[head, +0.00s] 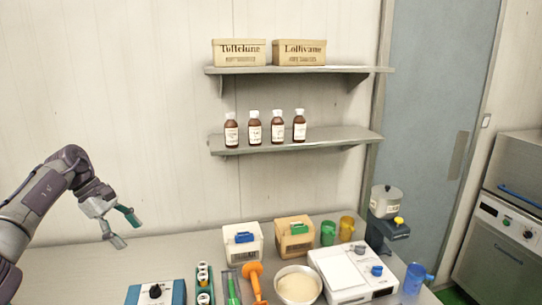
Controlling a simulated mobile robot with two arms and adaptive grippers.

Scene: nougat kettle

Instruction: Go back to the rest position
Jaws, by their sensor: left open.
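My left gripper (122,229) is at the left of the head view. It is open and empty, with its two green-tipped fingers apart. It hangs beside the wall, above the back left part of the table (60,268), and touches no object that I can see. My left arm comes in from the left edge, bent at the elbow. My right gripper does not show.
The table's middle and right hold two bins (243,242), an orange tool (256,280), a bowl of pale powder (298,285), a white device (352,273), cups (328,232) and a grinder-like machine (386,215). A blue dial box (156,292) stands in front. Shelves (290,140) hold bottles and boxes.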

